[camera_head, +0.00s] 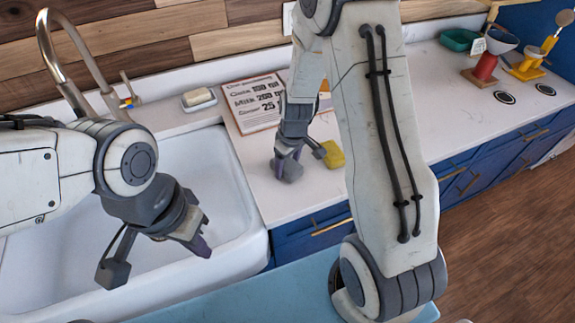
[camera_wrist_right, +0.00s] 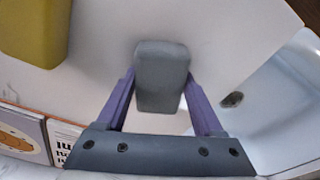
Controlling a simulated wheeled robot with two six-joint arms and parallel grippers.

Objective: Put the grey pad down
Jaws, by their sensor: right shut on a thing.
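The grey pad (camera_head: 288,170) is at the white counter, just right of the sink. My right gripper (camera_head: 287,155) points down and is shut on it. In the right wrist view the pad (camera_wrist_right: 162,70) sits between the two purple fingers of the gripper (camera_wrist_right: 161,88). I cannot tell whether the pad touches the counter or hovers just above it. My left gripper (camera_head: 198,236) is over the sink's right part. Its fingers are seen from the side, so their opening is unclear.
A yellow block (camera_head: 333,154) lies right of the pad and also shows in the right wrist view (camera_wrist_right: 35,28). A lettered board (camera_head: 255,103) lies behind. The white sink (camera_head: 230,190) is at left, with soap (camera_head: 198,97) behind it. The counter at right (camera_head: 430,110) has free room.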

